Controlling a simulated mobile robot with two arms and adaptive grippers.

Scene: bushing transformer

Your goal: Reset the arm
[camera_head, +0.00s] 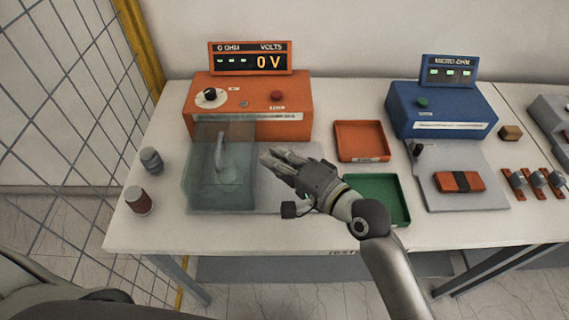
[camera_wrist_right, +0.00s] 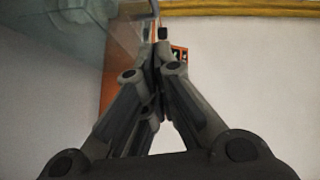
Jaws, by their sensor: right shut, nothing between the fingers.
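My right gripper (camera_head: 268,157) is in the head view above the table, just right of a clear box (camera_head: 205,180) and in front of an orange tester. Its fingers are shut with nothing between them, and they show closed together in the right wrist view (camera_wrist_right: 160,65). My right arm reaches in from the lower right, over part of the green tray. I cannot tell whether the fingertips touch the clear box. My left gripper is not in view.
The orange tester (camera_head: 250,102) reads 0 V. An orange tray (camera_head: 361,140), green tray (camera_head: 378,192) and blue meter (camera_head: 440,110) stand to the right. Two small cylinders, grey (camera_head: 151,160) and brown (camera_head: 138,200), stand at left. A mesh fence (camera_head: 75,75) borders the left side.

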